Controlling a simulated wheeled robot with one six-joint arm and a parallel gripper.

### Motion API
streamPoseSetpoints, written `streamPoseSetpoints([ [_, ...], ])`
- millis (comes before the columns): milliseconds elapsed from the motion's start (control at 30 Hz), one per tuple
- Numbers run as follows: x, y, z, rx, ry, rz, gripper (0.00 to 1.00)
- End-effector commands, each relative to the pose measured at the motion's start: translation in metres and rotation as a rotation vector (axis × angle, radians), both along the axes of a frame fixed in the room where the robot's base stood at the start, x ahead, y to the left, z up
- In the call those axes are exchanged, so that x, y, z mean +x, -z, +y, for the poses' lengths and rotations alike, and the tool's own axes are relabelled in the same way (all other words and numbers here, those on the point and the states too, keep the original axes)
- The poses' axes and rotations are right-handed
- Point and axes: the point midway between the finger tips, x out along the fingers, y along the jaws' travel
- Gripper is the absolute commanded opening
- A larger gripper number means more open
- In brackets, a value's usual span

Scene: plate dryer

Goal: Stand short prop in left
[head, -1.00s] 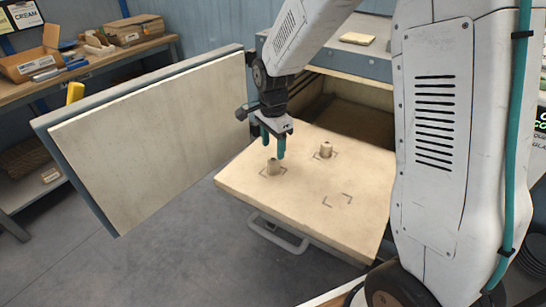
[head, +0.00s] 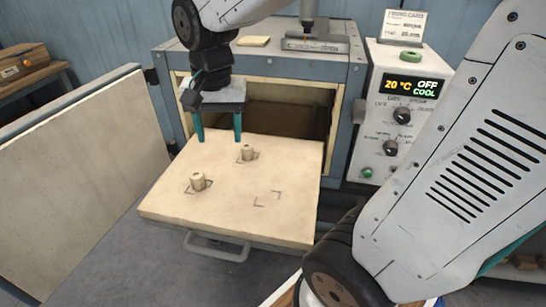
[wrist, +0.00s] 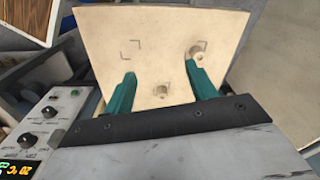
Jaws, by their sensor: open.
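Two short pale cylindrical props stand upright on a cream slab. The left prop (head: 198,181) stands inside the left corner-marked square; it also shows in the wrist view (wrist: 197,50). The other prop (head: 247,152) stands on the rear mark, and shows in the wrist view (wrist: 162,91). The right marked square (head: 268,198) is empty. My gripper (head: 219,140) is open, its teal fingers well apart and empty. It hangs over the back of the slab, behind the left prop and clear of it. In the wrist view my gripper (wrist: 161,77) has the rear prop between its fingers in the picture.
The slab (head: 230,222) sticks out before the open kiln chamber (head: 285,108), with a handle (head: 217,246) below. The open door (head: 75,200) stands at left. A control box (head: 390,120) reading 20 °C, OFF, COOL stands at right. A pale piece (head: 253,41) lies on the kiln top.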

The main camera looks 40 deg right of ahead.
Motion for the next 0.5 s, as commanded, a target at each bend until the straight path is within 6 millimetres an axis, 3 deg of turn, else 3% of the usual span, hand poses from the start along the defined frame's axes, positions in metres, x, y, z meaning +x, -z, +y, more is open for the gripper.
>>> streamPoseSetpoints([
  [33, -0.023, -0.009, -0.002, -0.006, -0.08, -0.017, 0.57],
  [200, -0.094, -0.019, -0.008, -0.03, -0.38, -0.039, 0.57],
  [333, -0.131, -0.018, -0.01, -0.048, -0.551, -0.051, 0.57],
  [500, -0.153, -0.014, -0.011, -0.061, -0.667, -0.056, 0.57],
])
